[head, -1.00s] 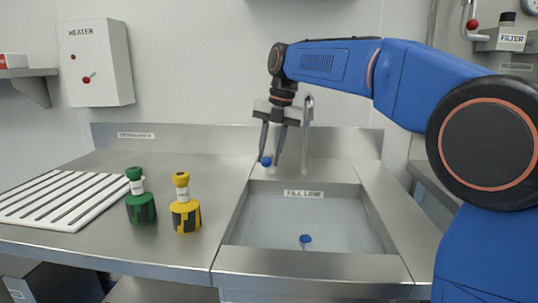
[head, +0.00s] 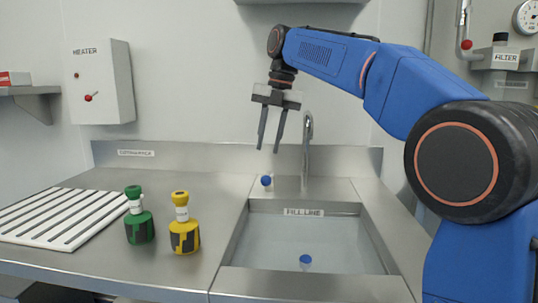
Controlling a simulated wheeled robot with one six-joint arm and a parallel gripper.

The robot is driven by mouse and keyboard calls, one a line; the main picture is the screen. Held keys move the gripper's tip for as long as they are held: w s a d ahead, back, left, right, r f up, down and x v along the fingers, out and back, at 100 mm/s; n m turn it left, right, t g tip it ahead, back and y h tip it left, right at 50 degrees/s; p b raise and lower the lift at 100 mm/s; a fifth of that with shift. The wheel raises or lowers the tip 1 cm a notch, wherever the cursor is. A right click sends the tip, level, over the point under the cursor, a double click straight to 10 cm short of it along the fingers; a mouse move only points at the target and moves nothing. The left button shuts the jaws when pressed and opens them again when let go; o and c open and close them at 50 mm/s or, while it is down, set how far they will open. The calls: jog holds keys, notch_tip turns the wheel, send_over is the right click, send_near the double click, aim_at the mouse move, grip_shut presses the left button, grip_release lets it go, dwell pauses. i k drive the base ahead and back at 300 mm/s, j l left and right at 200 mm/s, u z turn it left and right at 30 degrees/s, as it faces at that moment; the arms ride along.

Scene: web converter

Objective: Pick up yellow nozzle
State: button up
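The yellow nozzle (head: 184,225) stands upright on the steel counter, left of the sink. It has a yellow and dark base, a pale neck and a yellow top. A similar green nozzle (head: 138,216) stands just to its left. My gripper (head: 268,148) points down above the back edge of the sink, up and to the right of the yellow nozzle. Its two fingers are apart with nothing between them.
A white slatted rack (head: 50,236) lies at the left. Counter behind the nozzles is clear.

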aim_at(184, 231)
jog(key=k, duration=1)
